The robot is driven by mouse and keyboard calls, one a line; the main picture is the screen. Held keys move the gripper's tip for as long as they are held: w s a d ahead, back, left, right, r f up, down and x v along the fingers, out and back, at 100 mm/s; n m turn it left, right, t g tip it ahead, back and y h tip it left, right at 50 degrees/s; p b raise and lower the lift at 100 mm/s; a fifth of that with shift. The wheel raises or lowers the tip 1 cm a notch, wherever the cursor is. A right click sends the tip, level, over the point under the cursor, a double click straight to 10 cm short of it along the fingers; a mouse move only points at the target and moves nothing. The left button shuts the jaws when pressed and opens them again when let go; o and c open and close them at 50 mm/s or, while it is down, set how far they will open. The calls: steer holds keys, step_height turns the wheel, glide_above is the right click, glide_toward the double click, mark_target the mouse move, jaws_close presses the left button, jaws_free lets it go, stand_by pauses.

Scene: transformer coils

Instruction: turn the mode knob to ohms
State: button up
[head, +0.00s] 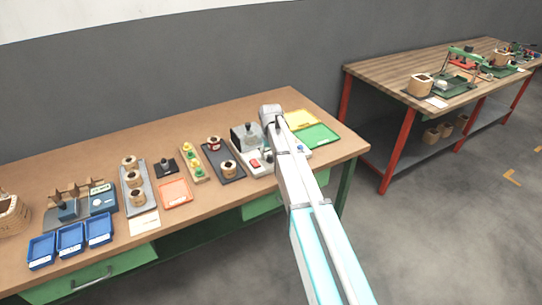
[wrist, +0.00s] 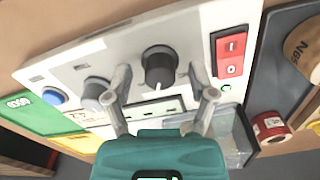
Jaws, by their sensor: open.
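A pale tester panel (wrist: 75,57) fills much of the wrist view. It carries a black knob (wrist: 159,66) with a white pointer line towards the bottom of the picture, and a grey knob (wrist: 95,89) to its left. Labels too small to read leave it unclear which is the mode knob. My gripper (wrist: 160,88) is open and empty, its two fingers on either side of the black knob; contact cannot be told. In the head view the tester (head: 258,168) stands near the table's right end, partly hidden by my arm.
On the panel are a red rocker switch (wrist: 230,56) and a blue button (wrist: 54,96). Green (head: 317,135) and yellow (head: 301,118) trays lie right of the tester. A dark tray (head: 211,155) with coils stands left of it. Blue bins (head: 70,239) are far left.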

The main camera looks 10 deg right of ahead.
mark_target(270, 155)
steer(key=shift+n, duration=0.4)
steer(key=n, duration=1.1)
step_height(270, 155, up, 14)
steer(key=p, duration=1.4)
steer(key=s+f+m+b, duration=0.2)
steer(key=s+f+m, duration=0.1)
steer(key=s, duration=0.7)
steer(key=s+f+m+b, duration=0.2)
steer(key=s+m, duration=0.3)
steer(key=s, duration=0.4)
steer(key=s+f+m+b, duration=0.3)
steer(key=s+m+b, duration=0.1)
steer(key=s, duration=0.6)
steer(key=shift+s+f, duration=0.3)
steer(key=shift+s, duration=0.05)
stand_by(0.3)
